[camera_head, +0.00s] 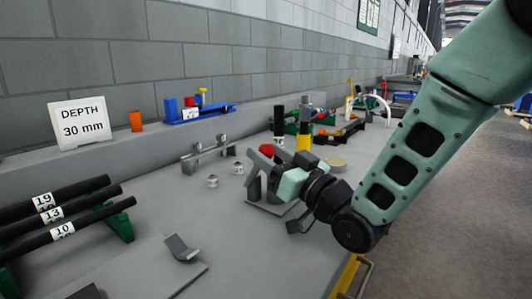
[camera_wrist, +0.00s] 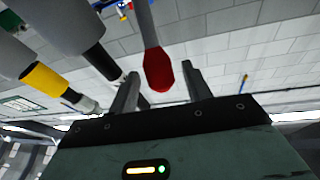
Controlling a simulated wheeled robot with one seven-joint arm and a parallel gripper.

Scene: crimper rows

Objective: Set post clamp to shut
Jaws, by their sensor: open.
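The post clamp shows in the head view as a grey base plate (camera_head: 270,209) on the bench and a red grip (camera_head: 266,149), with much of its middle hidden by my gripper (camera_head: 256,172). In the wrist view a grey lever runs down from the top edge and ends in the red grip (camera_wrist: 158,72). The red grip appears between the two fingers of my gripper (camera_wrist: 162,82), with gaps at its sides. My gripper is open and holds nothing. Whether the grip lies at fingertip depth is hard to tell.
A black and yellow post (camera_head: 304,135) stands behind the clamp. Two small metal nuts (camera_head: 213,181) and a grey bracket (camera_head: 209,152) lie to the left. Black rods (camera_head: 65,208) rest on green supports at far left. A "DEPTH 30 mm" sign (camera_head: 83,123) stands behind them.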

